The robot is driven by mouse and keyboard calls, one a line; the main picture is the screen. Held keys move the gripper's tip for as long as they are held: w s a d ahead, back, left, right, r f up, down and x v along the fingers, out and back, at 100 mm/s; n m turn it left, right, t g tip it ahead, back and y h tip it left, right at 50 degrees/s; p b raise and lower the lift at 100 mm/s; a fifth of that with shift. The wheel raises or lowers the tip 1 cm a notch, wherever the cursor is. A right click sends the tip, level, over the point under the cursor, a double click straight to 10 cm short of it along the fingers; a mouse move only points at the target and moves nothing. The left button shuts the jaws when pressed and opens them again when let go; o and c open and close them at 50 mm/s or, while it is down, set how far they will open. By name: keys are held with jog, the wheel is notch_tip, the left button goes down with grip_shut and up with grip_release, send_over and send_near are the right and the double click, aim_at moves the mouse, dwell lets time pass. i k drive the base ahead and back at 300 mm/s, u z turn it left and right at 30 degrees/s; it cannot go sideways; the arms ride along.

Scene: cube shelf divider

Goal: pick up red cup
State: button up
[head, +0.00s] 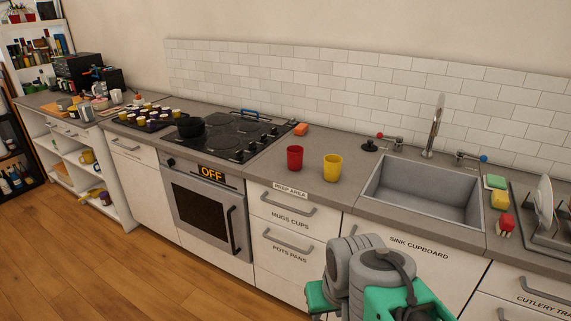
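The red cup (295,158) stands upright on the grey countertop, between the stove and the sink, above the "PREP AREA" label. A yellow cup (332,168) stands upright just to its right, with a small gap between them. Grey and green links of my arm show at the bottom of the head view, in front of the drawers and below the cups. I cannot make out any gripper fingers there. Nothing hides the red cup.
The sink (424,190) lies right of the cups, with a tall faucet (433,128) behind. A black pot (190,127) sits on the stove (232,137) to the left. The counter before the cups is clear.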

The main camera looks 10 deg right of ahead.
aim_at(295, 159)
jog(key=u, duration=0.7)
jog(key=i, duration=0.9)
jog(key=u, duration=0.75)
jog(key=i, duration=0.9)
jog(key=z, duration=0.45)
jog(key=i, duration=0.75)
jog(key=z, duration=1.2)
jog(key=i, duration=0.5)
jog(key=z, duration=0.5)
